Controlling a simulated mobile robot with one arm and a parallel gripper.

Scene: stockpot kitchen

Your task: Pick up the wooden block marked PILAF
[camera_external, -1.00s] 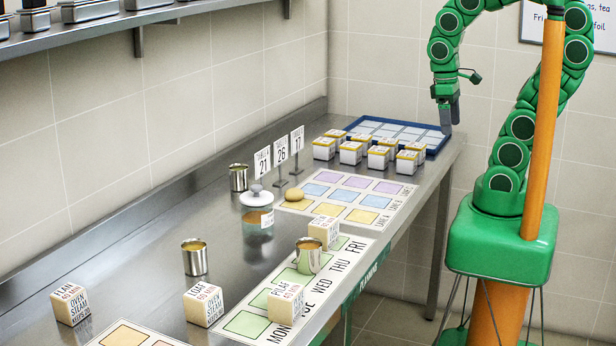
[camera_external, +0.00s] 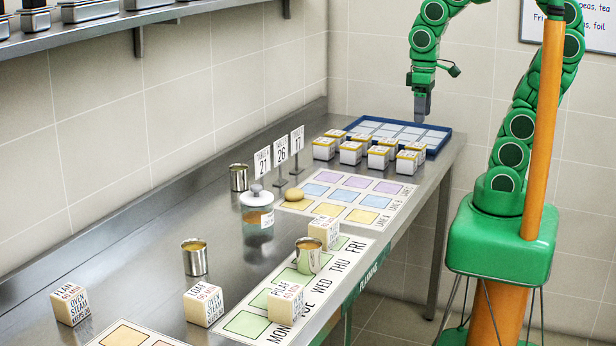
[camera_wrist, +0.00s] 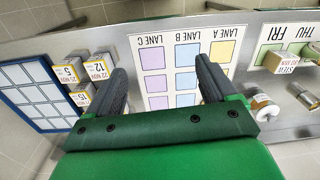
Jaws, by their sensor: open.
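The wooden block marked PILAF (camera_external: 286,302) stands on the white weekday planning sheet (camera_external: 244,343), near its MON end, at the front of the counter in the external view. It is not in the wrist view. My gripper (camera_external: 422,112) is high over the far end of the counter, pointing down near the blue tray, well apart from the block. In the wrist view my gripper (camera_wrist: 162,72) has its two fingers wide apart with nothing between them, above the coloured lane sheet (camera_wrist: 228,45).
Similar blocks marked FLAN (camera_external: 70,305) and LOAF (camera_external: 204,304) stand to the left. Another block (camera_external: 323,232) and a can (camera_external: 308,257) stand on the planning sheet. A second can (camera_external: 194,257), a lidded jar (camera_external: 257,212), number signs (camera_external: 281,150) and yellow-topped boxes (camera_external: 380,157) stand around.

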